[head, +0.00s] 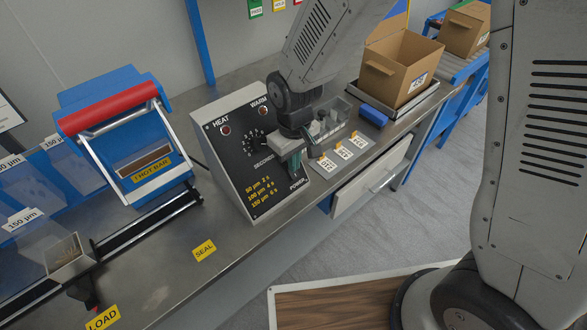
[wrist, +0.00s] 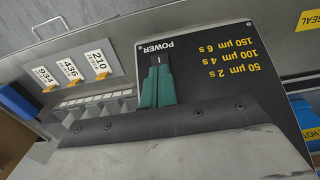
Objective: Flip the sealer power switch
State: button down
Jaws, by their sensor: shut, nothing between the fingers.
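The sealer control box (head: 225,150) stands on the steel bench, its sloped black panel marked HEAT, WARM, SECONDS and POWER. The power switch (wrist: 159,60) is a small dark rocker by the POWER label in the wrist view, and a white mark shows on it. My gripper (head: 295,172) is over the lower right of the panel in the head view and hides the switch there. In the wrist view its green fingers (wrist: 157,84) are together, with nothing held, and their tips are right at the switch. I cannot tell whether they touch it.
A blue block (head: 373,116) and an open carton (head: 400,69) are beyond. The sealer with its red bar (head: 108,108) is on the left. The bench front near the SEAL label (head: 204,251) is clear.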

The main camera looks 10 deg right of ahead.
notch_tip(320, 180, up, 7)
dwell(0.7)
dwell(0.4)
jog(key=s+d+r+m+t, duration=0.1)
jog(key=s+d+r+m, duration=0.5)
jog(key=s+d+r, duration=1.1)
jog(key=s+d, duration=0.2)
jog(key=d, duration=0.1)
jog(key=shift+s+d+m, duration=0.25)
jog(key=shift+d+m, duration=0.1)
jog(key=shift+m, duration=0.05)
jog(key=shift+r, duration=0.1)
